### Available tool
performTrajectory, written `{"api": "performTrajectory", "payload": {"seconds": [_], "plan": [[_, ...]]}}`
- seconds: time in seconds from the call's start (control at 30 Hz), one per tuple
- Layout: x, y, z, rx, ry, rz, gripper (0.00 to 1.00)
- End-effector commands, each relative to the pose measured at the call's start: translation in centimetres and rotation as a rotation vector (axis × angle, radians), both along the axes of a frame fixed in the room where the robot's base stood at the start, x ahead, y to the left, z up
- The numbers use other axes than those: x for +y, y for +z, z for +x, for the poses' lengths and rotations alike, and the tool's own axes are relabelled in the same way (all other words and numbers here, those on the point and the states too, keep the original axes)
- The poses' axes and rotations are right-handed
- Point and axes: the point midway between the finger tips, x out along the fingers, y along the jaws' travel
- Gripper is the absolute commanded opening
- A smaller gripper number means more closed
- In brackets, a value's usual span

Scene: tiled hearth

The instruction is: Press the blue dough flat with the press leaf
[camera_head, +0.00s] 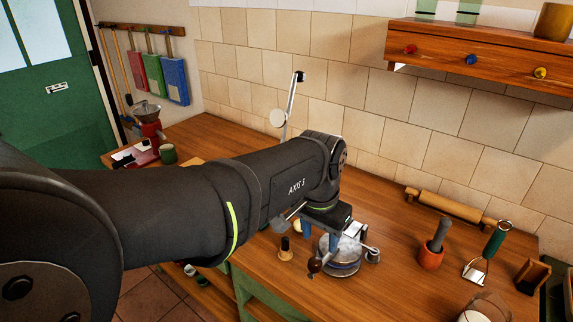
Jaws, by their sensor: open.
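A round grey metal press (344,258) stands on the wooden counter, right of the picture's centre. A thin bluish band (343,268) shows low at its front; I cannot tell whether this is the blue dough or part of the press. A dark red knob (314,265) sticks out at its front left. My gripper (329,228) is open, pointing down just above and behind the press. My wrist and gripper cover part of the press, so the leaf's exact position and any contact are unclear.
A small wooden peg-like piece (286,249) stands left of the press. An orange pot with a grey pestle (431,256), a green-handled tool (486,255) and a rolling pin (449,207) lie to the right. A tiled wall (360,95) and wooden shelf (480,52) bound the back. Counter between press and pot is mostly clear.

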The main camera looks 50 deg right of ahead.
Motion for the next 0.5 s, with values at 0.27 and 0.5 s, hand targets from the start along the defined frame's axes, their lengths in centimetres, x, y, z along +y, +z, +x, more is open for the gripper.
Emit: {"api": "performTrajectory", "payload": {"seconds": [0.27,0.5], "plan": [[-0.2,-2.1,0.0,0.001,0.0,0.003,0.47],[-0.5,-4.0,0.0,0.001,0.0,0.003,0.47]]}}
